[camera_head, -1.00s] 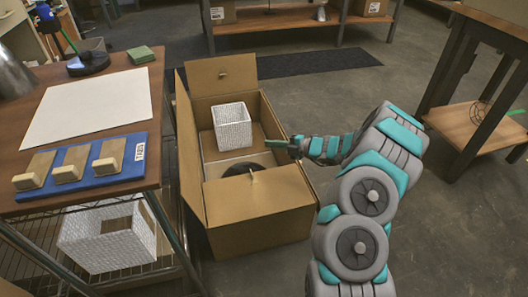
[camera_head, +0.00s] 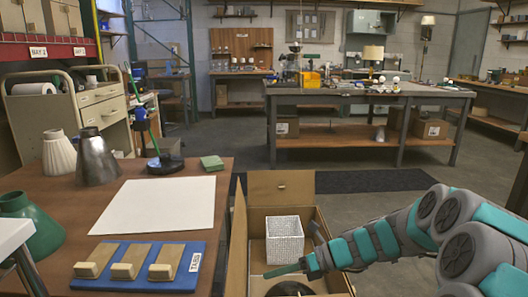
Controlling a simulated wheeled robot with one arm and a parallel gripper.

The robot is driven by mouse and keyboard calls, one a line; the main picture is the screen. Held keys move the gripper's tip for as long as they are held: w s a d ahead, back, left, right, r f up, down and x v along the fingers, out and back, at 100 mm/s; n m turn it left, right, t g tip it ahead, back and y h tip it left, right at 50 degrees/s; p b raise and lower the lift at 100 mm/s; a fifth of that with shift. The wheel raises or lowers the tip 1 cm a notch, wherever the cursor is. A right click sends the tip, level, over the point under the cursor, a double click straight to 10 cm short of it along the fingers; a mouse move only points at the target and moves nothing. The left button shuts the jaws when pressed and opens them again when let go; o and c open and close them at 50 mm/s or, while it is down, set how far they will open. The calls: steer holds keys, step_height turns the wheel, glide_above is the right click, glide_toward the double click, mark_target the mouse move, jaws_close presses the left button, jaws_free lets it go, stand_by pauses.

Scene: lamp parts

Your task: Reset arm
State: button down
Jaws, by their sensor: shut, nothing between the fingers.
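My gripper (camera_head: 279,271) is at the end of my grey and teal arm, which reaches in from the right. Its thin green fingers are shut with nothing between them and point left. It appears over the open cardboard box (camera_head: 236,250), in front of a white woven shade (camera_head: 285,240) standing inside. I cannot tell the exact height of my gripper above the box contents.
The wooden table at left holds a white sheet (camera_head: 157,205), a blue board (camera_head: 189,279) with wooden blocks, a white shade (camera_head: 58,155), a metal shade (camera_head: 97,160), a green shade (camera_head: 38,225) and a dark lamp base (camera_head: 165,162). A long workbench (camera_head: 365,92) stands behind. Floor around the dark mat is clear.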

steer(key=s+r+n+g+h, duration=0.3)
steer(key=s+n+g+h, duration=0.15)
steer(key=s+n, duration=1.2)
steer(key=s+d+n+h, duration=0.4)
steer(key=s+d+n, duration=0.1)
steer(key=s, duration=0.4)
steer(key=s+d+n+t+h, duration=0.1)
steer(key=s+d+n+h, duration=0.3)
steer(key=s+d, duration=0.3)
steer(key=shift+s+f+n, duration=0.3)
steer(key=shift+s+n, duration=0.55)
steer(key=shift+s, duration=0.15)
steer(key=shift+d, duration=0.1)
